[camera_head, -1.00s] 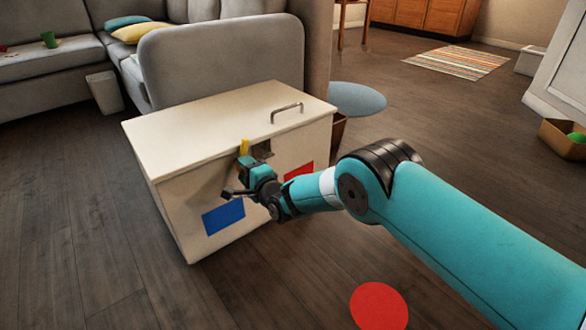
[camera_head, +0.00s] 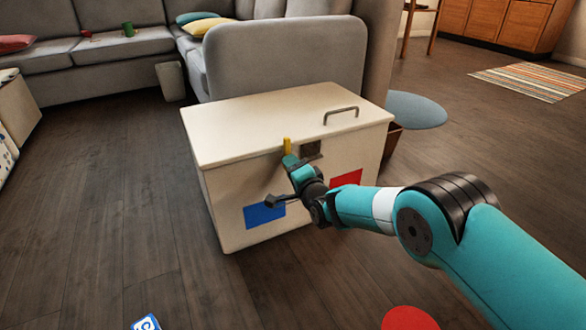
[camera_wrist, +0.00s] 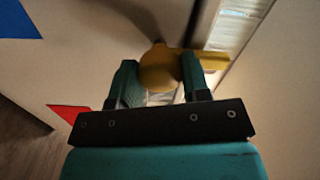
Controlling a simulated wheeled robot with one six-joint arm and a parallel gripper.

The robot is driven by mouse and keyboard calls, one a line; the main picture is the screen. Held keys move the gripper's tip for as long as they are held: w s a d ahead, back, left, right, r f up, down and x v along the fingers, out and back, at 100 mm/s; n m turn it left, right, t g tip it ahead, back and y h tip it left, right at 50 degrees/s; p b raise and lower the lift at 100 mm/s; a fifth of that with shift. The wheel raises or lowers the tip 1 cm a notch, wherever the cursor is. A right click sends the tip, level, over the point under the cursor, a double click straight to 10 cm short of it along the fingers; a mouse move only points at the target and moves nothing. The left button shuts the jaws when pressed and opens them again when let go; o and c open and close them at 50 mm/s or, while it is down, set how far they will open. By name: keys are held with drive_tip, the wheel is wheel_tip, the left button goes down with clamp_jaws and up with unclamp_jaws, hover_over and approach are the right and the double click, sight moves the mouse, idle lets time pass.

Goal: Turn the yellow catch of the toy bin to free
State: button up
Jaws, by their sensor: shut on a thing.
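The toy bin (camera_head: 225,190) is a cream box with a closed lid, a blue patch and a red patch on its front. Its yellow catch (camera_head: 287,145) shows as a small upright bar at the front, just under the lid edge. My gripper (camera_head: 291,160) is at the catch, covering its lower part. In the wrist view, the catch (camera_wrist: 160,68) has a rounded yellow body between my two fingers, and a yellow arm runs from it to the right past the right finger. My gripper (camera_wrist: 159,72) is shut on it.
A dark metal plate (camera_head: 311,150) sits right of the catch, and a grey handle (camera_head: 341,115) stands on the lid. A grey sofa (camera_head: 285,58) is close behind the bin. The floor to the left is open. A red disc (camera_head: 410,318) lies in front.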

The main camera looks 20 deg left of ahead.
drive_tip(key=shift+r, duration=0.1)
clamp_jaws()
drive_tip(key=o, duration=1.3)
unclamp_jaws()
drive_tip(key=shift+p+v, duration=4.15)
drive_tip(key=shift+v, duration=4.55)
